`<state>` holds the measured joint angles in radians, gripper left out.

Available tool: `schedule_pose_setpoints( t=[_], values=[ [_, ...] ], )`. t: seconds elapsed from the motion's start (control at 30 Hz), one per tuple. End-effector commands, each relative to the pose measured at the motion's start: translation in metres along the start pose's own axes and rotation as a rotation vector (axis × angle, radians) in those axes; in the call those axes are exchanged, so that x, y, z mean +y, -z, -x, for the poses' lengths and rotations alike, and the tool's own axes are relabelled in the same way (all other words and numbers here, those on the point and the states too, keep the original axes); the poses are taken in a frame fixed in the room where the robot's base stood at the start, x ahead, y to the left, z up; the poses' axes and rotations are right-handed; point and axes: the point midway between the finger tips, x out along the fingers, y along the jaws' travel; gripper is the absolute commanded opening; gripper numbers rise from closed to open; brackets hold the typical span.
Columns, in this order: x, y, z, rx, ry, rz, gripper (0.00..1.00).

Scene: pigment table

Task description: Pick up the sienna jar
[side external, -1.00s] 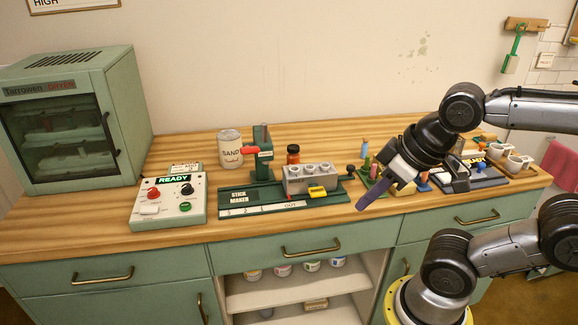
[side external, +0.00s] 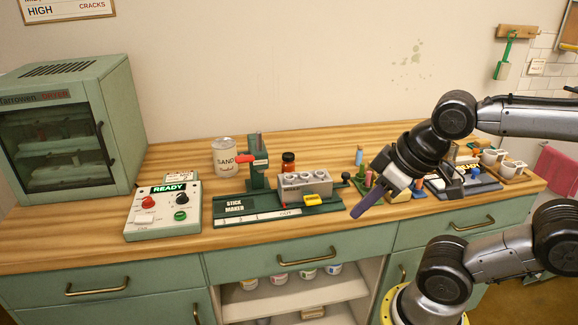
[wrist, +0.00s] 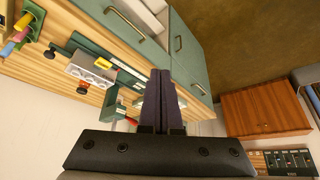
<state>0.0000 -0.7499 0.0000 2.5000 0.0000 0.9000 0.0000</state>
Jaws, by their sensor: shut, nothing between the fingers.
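A small orange-brown jar with a dark lid (side external: 288,162) stands upright on the wooden counter, behind the grey block of the stick maker. It may be the sienna jar; I cannot read a label on it. The block hides its lower part. My gripper (side external: 358,211) is shut and empty, its purple fingers pointing down and left above the counter's front edge, right of the stick maker and well apart from the jar. In the wrist view the fingers (wrist: 159,75) lie side by side.
The green stick maker (side external: 237,208) with its grey block (side external: 306,190) lies before the jar. Several small jars (side external: 308,273) sit on the open shelf below. Coloured pieces and trays crowd the right.

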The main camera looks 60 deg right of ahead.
Motion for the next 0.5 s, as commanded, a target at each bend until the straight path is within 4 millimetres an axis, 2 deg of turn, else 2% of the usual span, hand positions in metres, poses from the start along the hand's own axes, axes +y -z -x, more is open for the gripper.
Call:
schedule_pose_setpoints(
  t=[0.07,0.1,0.5],
  values=[
    [0.0,0.0,0.0,0.0,0.0,0.0,0.0],
    [0.0,0.0,0.0,0.0,0.0,0.0,0.04],
    [0.0,0.0,0.0,0.0,0.0,0.0,0.76]
  ],
)
